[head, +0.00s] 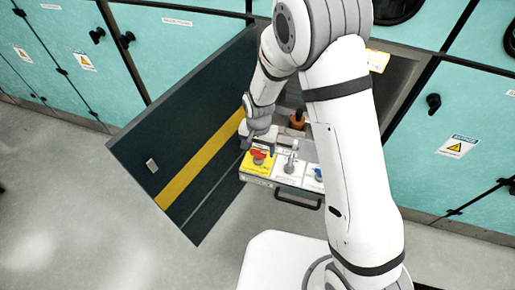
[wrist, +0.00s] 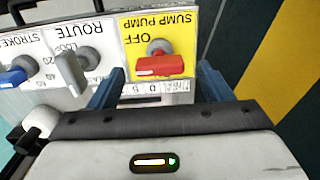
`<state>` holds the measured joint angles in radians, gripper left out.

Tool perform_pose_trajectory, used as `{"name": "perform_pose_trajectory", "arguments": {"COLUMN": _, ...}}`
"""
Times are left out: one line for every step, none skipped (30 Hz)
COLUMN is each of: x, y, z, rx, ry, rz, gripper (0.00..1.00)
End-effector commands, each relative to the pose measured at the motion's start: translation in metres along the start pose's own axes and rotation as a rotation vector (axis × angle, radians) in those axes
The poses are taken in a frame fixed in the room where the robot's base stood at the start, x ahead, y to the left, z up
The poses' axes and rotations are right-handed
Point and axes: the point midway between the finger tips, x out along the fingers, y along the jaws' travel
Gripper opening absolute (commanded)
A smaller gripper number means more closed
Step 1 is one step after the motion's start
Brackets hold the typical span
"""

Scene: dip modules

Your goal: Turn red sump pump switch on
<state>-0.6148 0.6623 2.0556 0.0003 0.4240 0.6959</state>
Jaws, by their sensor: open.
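The red sump pump switch (wrist: 160,66) sits on a yellow panel marked SUMP PUMP and OFF, upside down in the wrist view. Its red handle lies roughly level across that picture, on a grey round base. In the head view the red switch (head: 259,155) is at the left end of the pulled-out panel. My gripper (wrist: 158,88) is open and empty. Its two blue fingers show on either side of the red handle in the wrist view; I cannot tell how deep they reach. In the head view my gripper (head: 261,143) is just above the switch.
Beside it are a grey ROUTE lever (wrist: 71,70) and a blue STROKE knob (wrist: 14,76). A dark open door (head: 185,150) with a yellow stripe stands left of the panel. A black handle (head: 298,199) is on the panel's front. Teal cabinets line the back.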

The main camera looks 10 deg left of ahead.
Motion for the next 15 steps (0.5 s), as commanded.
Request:
{"name": "perform_pose_trajectory", "arguments": {"x": 0.005, "y": 0.0, "z": 0.0, "rx": 0.0, "ry": -0.002, "rz": 0.001, "gripper": 0.73}}
{"name": "perform_pose_trajectory", "arguments": {"x": 0.008, "y": 0.0, "z": 0.0, "rx": 0.0, "ry": -0.001, "rz": 0.001, "gripper": 0.73}}
{"name": "perform_pose_trajectory", "arguments": {"x": 0.011, "y": 0.0, "z": 0.0, "rx": 0.0, "ry": -0.001, "rz": 0.0, "gripper": 0.73}}
{"name": "perform_pose_trajectory", "arguments": {"x": 0.013, "y": 0.0, "z": 0.0, "rx": -0.001, "ry": -0.001, "rz": 0.0, "gripper": 0.73}}
{"name": "perform_pose_trajectory", "arguments": {"x": 0.014, "y": 0.0, "z": 0.0, "rx": -0.001, "ry": 0.0, "rz": 0.0, "gripper": 0.73}}
{"name": "perform_pose_trajectory", "arguments": {"x": 0.015, "y": 0.0, "z": 0.0, "rx": -0.001, "ry": 0.0, "rz": 0.0, "gripper": 0.73}}
{"name": "perform_pose_trajectory", "arguments": {"x": 0.015, "y": 0.0, "z": 0.0, "rx": -0.001, "ry": 0.0, "rz": 0.0, "gripper": 0.73}}
{"name": "perform_pose_trajectory", "arguments": {"x": 0.016, "y": 0.0, "z": 0.0, "rx": -0.001, "ry": 0.0, "rz": 0.0, "gripper": 0.73}}
{"name": "perform_pose_trajectory", "arguments": {"x": 0.016, "y": 0.0, "z": 0.0, "rx": -0.001, "ry": 0.0, "rz": 0.0, "gripper": 0.73}}
{"name": "perform_pose_trajectory", "arguments": {"x": 0.016, "y": 0.0, "z": 0.0, "rx": -0.001, "ry": 0.001, "rz": -0.001, "gripper": 0.73}}
{"name": "perform_pose_trajectory", "arguments": {"x": 0.016, "y": 0.0, "z": 0.0, "rx": -0.001, "ry": 0.001, "rz": -0.001, "gripper": 0.73}}
{"name": "perform_pose_trajectory", "arguments": {"x": 0.016, "y": 0.0, "z": 0.0, "rx": -0.001, "ry": 0.001, "rz": -0.001, "gripper": 0.73}}
{"name": "perform_pose_trajectory", "arguments": {"x": 0.016, "y": 0.0, "z": 0.0, "rx": -0.001, "ry": 0.001, "rz": -0.001, "gripper": 0.73}}
{"name": "perform_pose_trajectory", "arguments": {"x": 0.016, "y": 0.0, "z": 0.0, "rx": -0.001, "ry": 0.0, "rz": 0.0, "gripper": 0.73}}
{"name": "perform_pose_trajectory", "arguments": {"x": 0.016, "y": 0.0, "z": 0.0, "rx": -0.001, "ry": 0.001, "rz": 0.0, "gripper": 0.69}}
